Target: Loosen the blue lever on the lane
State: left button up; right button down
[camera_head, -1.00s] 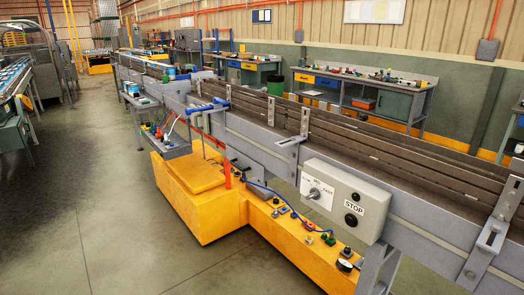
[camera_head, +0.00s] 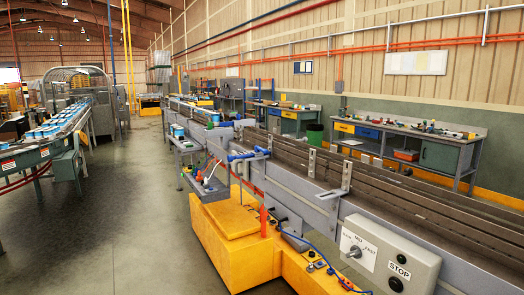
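The blue lever (camera_head: 243,156) sits on a bracket at the near side rail of the conveyor lane (camera_head: 300,172), near the middle of the head view. A second blue handle part (camera_head: 262,151) shows just to its right, on the same bracket area. I cannot tell from this distance whether the lever is tight or loose. Neither of my grippers shows in the head view.
A yellow base (camera_head: 225,250) with an orange cone-like piece (camera_head: 263,221) stands below the lane. A control box (camera_head: 390,255) marked STOP hangs at the near right. A small cart (camera_head: 205,185) stands left of the lane. The floor (camera_head: 110,230) at left is clear.

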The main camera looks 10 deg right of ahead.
aim_at(257, 148)
jog(key=i+j+z, duration=0.15)
jog(key=i+j, duration=0.35)
jog(key=i, duration=0.2)
jog(key=i+j+z, duration=0.15)
jog(key=i+j, duration=0.5)
